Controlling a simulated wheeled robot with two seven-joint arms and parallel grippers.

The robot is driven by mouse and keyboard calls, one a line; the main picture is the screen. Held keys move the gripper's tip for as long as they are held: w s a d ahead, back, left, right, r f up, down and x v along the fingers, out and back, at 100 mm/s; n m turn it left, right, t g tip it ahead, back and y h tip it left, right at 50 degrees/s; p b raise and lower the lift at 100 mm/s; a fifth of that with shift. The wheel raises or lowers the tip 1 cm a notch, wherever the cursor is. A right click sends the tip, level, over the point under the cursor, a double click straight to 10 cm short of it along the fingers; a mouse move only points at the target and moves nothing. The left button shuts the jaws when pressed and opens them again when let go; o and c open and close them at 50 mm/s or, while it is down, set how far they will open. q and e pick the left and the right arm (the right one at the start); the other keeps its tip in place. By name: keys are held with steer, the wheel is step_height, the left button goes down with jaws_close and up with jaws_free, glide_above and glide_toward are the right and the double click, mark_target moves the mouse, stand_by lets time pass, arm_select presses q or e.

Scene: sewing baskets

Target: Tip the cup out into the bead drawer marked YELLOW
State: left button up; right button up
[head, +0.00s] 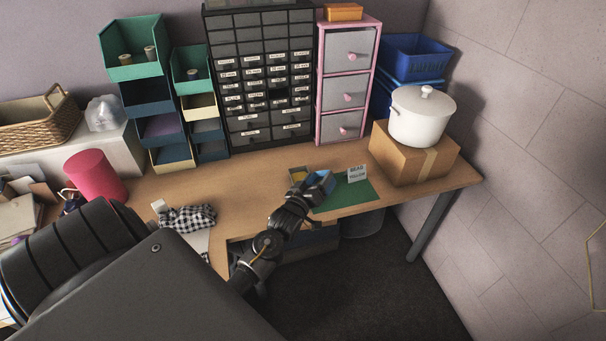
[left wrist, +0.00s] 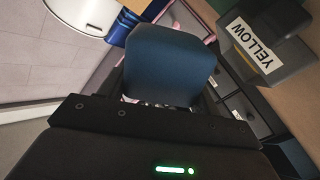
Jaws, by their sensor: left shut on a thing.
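My left gripper (head: 304,195) is shut on a blue cup (head: 321,183) above the front part of the table. The cup appears tilted in the head view. In the left wrist view the cup (left wrist: 171,65) fills the middle, and its inside is hidden. A small grey drawer (left wrist: 285,62) with a white YELLOW label (left wrist: 254,45) shows at the upper right there, beside the cup. In the head view a small open drawer with yellow inside (head: 299,174) sits just left of the cup. My right gripper is not in view.
A small sign reading BEAD YELLOW (head: 357,173) stands by the green mat (head: 346,196). A white pot (head: 421,117) stands on a cardboard box (head: 415,160) at right. A black drawer cabinet (head: 262,140) stands behind. A checked cloth (head: 188,219) lies at left.

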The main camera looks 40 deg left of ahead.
arm_select(q)
steer(key=shift+a+r+n, duration=0.2)
steer(key=shift+a+n, duration=0.4)
steer(key=shift+a, duration=0.05)
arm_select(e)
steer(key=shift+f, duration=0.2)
arm_select(q)
steer(key=shift+s+a+r+n+b, duration=0.25)
steer(key=shift+a+n+b, duration=0.15)
steer(key=shift+n, duration=0.5)
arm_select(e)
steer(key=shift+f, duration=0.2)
arm_select(q)
steer(key=shift+a+f+n+b, duration=0.1)
steer(key=shift+f+n+b, duration=0.5)
steer(key=shift+b, duration=0.1)
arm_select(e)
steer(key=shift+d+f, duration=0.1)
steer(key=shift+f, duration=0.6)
arm_select(q)
steer(key=shift+n, duration=0.3)
steer(key=shift+a+b, duration=0.1)
steer(key=shift+b, duration=0.2)
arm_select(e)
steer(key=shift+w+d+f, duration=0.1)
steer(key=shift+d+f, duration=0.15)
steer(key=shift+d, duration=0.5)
